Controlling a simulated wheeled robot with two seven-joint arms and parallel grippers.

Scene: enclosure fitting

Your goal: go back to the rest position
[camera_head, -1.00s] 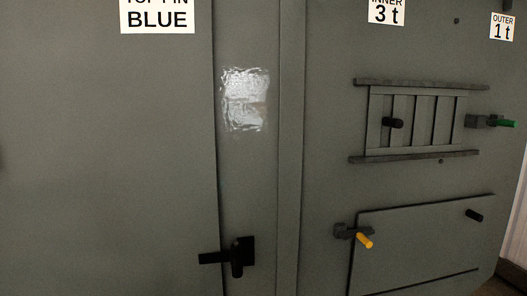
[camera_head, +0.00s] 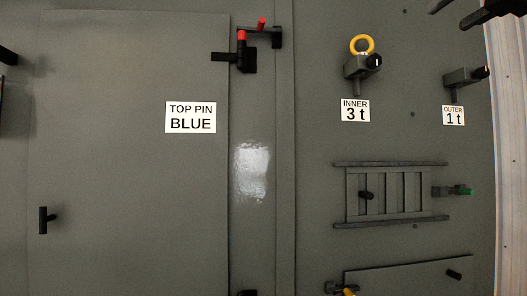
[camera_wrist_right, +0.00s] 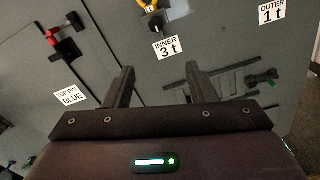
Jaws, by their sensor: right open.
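My right gripper (camera_head: 447,14) shows at the top right corner of the head view, in front of the panel, with only its dark fingers in the picture. In the right wrist view the gripper (camera_wrist_right: 159,70) has its two fingers wide apart, with nothing between them. It is open and empty, facing the grey enclosure front (camera_head: 130,190).
A yellow ring (camera_head: 361,44) sits on a bracket above the "INNER 3 t" label. Another bracket (camera_head: 465,77) is above "OUTER 1 t", below my right gripper. Red-tipped pins (camera_head: 242,36) are at top centre. A slatted vent (camera_head: 410,193) and green-tipped latch (camera_head: 462,190) are lower right.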

